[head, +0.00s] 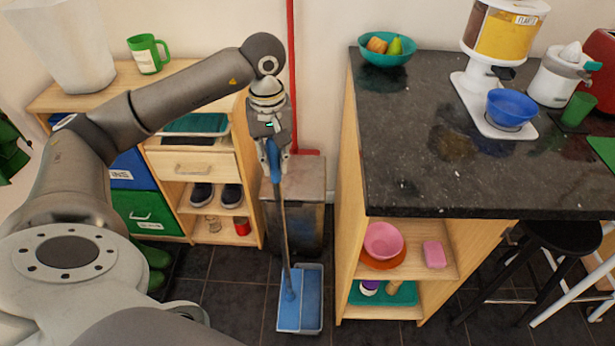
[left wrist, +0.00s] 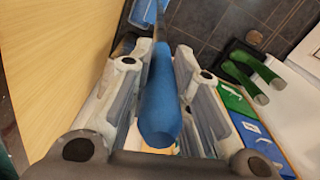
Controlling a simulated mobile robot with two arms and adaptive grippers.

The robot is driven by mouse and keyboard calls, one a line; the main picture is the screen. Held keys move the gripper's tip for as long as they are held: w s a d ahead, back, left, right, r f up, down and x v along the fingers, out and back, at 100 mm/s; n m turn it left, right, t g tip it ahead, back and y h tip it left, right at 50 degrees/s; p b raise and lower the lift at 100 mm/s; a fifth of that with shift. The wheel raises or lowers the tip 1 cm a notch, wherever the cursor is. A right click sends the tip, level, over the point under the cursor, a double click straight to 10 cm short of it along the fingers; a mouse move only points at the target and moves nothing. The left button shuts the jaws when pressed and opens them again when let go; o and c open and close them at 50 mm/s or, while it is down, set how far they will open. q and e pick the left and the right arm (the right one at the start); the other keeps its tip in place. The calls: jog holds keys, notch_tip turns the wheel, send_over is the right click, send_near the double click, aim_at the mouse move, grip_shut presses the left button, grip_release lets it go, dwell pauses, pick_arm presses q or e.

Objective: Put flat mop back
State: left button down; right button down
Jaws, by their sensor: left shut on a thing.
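The flat mop has a blue grip, a thin grey pole (head: 283,225) and a blue flat head (head: 290,314) low at the floor. My left gripper (head: 273,143) is shut on the blue grip near its top, and the mop hangs nearly upright below it. In the left wrist view the blue grip (left wrist: 160,98) runs between the two fingers. A light blue tray (head: 314,299) is at the floor beside and partly behind the mop head. I cannot tell whether the head rests in it. My right gripper is out of view.
A grey bin (head: 310,185) and a red-handled tool (head: 291,60) stand behind the mop. The dark counter (head: 430,140) with its open shelves is close on the right. A wooden shelf unit (head: 252,180) is on the left. Dark floor tiles (head: 240,285) are bare left of the mop.

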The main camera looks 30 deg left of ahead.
pick_arm(q)
jog(key=w+d+f+p, duration=0.2)
jog(key=w+d+f, duration=0.1)
jog(key=w+f, duration=0.4)
notch_tip(320, 180, down, 4)
jog(key=shift+w+d+r, duration=0.15)
jog(key=shift+d+r, duration=0.05)
jog(key=shift+r, duration=0.05)
jog(key=c, duration=1.3)
grip_release()
jog(key=shift+c, duration=0.2)
notch_tip(320, 180, up, 12)
jog(key=b, duration=0.1)
